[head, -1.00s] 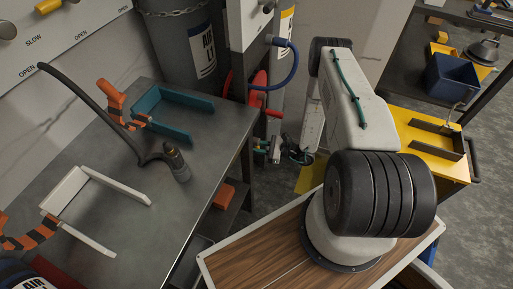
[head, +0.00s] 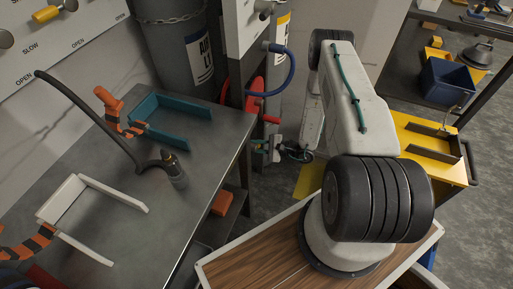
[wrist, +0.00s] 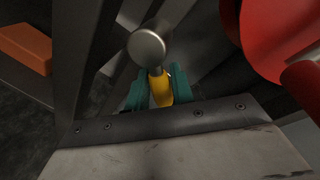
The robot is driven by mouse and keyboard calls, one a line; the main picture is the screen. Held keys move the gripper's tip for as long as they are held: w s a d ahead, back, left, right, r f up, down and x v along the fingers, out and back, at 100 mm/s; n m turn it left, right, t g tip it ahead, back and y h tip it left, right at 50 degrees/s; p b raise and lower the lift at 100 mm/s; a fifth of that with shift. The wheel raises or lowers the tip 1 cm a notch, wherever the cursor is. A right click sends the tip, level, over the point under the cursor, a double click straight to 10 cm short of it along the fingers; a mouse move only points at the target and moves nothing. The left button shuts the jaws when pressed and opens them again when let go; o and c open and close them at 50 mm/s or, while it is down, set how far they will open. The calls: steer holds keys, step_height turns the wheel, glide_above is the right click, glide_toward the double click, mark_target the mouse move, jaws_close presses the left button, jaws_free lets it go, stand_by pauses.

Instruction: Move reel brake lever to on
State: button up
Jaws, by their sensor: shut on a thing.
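In the wrist view, a yellow lever handle (wrist: 161,90) stands between the teal fingertips of my gripper (wrist: 163,92), which is shut on it. I take it for the reel brake lever. A round grey metal piece (wrist: 146,48) is just beyond the handle's far end. The red reel (wrist: 285,35) is close by at the right. In the head view, my gripper (head: 265,150) is low beside the bench, just below the red reel (head: 256,93) and its red handle (head: 270,119). The lever is too small to make out there, and no on or off marking is readable.
The metal bench (head: 205,130) is left of my gripper, with an orange block (head: 222,201) under it. A blue hose (head: 289,75) hangs above the reel. A yellow cart (head: 420,150) stands right of my arm.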

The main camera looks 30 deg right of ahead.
steer(key=shift+r+n, duration=0.1)
steer(key=shift+n, duration=0.2)
steer(key=o, duration=0.9)
steer(key=shift+d, duration=0.1)
steer(key=v, duration=0.7)
steer(key=shift+s+d+r, duration=0.1)
steer(key=shift+s+d, duration=0.1)
steer(key=shift+s, duration=0.1)
